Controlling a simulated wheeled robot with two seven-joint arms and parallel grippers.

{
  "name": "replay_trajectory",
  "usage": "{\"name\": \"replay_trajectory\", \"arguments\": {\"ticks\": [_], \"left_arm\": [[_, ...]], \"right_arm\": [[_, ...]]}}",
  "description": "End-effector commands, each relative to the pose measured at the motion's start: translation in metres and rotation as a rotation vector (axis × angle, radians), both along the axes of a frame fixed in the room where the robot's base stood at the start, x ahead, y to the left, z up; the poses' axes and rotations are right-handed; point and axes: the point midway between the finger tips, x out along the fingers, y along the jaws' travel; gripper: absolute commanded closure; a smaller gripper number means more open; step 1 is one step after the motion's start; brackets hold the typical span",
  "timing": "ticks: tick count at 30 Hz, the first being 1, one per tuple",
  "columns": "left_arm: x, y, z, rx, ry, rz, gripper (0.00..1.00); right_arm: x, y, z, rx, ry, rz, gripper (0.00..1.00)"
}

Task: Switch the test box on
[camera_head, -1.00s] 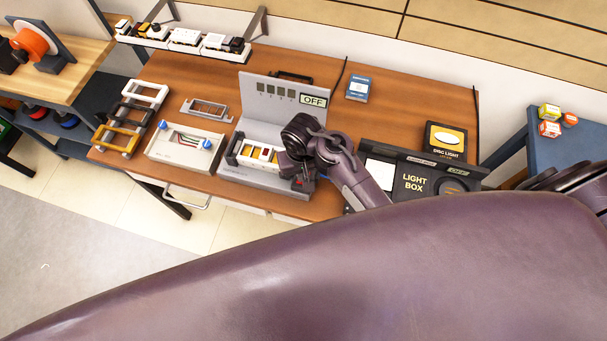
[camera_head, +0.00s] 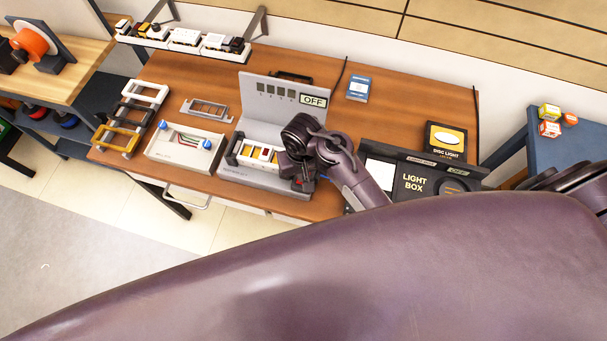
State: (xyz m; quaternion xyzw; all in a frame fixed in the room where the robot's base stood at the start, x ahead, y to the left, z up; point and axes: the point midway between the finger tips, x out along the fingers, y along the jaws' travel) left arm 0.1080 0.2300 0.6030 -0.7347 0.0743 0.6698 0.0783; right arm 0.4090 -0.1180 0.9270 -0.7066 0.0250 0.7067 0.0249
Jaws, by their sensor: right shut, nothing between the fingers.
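The grey test box (camera_head: 257,122) stands on the wooden table, with an upright back panel and a low base. A small display on its panel reads OFF (camera_head: 313,100), beside several dark squares. White and yellow modules (camera_head: 258,153) sit in a frame on its base. My right gripper (camera_head: 299,186) is shut and empty, low at the right end of the base. The arm's wrist hides that end of the base, so I cannot tell if the fingertips touch it. My left gripper is not in view.
A black light box (camera_head: 413,184) stands right of my right forearm. A white wiring box (camera_head: 187,146) and coloured frames (camera_head: 125,125) lie to the left. A shelf of modules (camera_head: 185,38) is at the back. Bare wood (camera_head: 400,110) shows at the back right.

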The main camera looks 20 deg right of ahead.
Motion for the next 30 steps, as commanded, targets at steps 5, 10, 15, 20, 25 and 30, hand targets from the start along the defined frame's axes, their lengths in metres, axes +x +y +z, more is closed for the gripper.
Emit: {"name": "replay_trajectory", "arguments": {"ticks": [5, 10, 15, 20, 25, 30], "left_arm": [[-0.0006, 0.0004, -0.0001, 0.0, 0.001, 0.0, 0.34], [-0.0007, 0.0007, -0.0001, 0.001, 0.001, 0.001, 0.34], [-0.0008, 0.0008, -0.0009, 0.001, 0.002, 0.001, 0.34], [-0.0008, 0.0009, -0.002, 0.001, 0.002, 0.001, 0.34], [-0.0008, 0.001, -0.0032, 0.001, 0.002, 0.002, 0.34], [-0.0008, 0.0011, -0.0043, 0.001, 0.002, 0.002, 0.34]], "right_arm": [[0.0, 0.0, 0.0, 0.0, 0.0, 0.0, 1.0], [0.0, 0.0, -0.0001, 0.0, 0.0, 0.0, 1.0], [0.0, 0.0, -0.0014, 0.0, 0.0, 0.0, 1.0], [0.0, 0.0, -0.0039, 0.0, 0.0, 0.0, 1.0], [0.0, 0.0, -0.0065, 0.0, 0.001, 0.001, 1.0], [0.0, 0.0, -0.0091, 0.0, 0.0, 0.001, 1.0]]}}
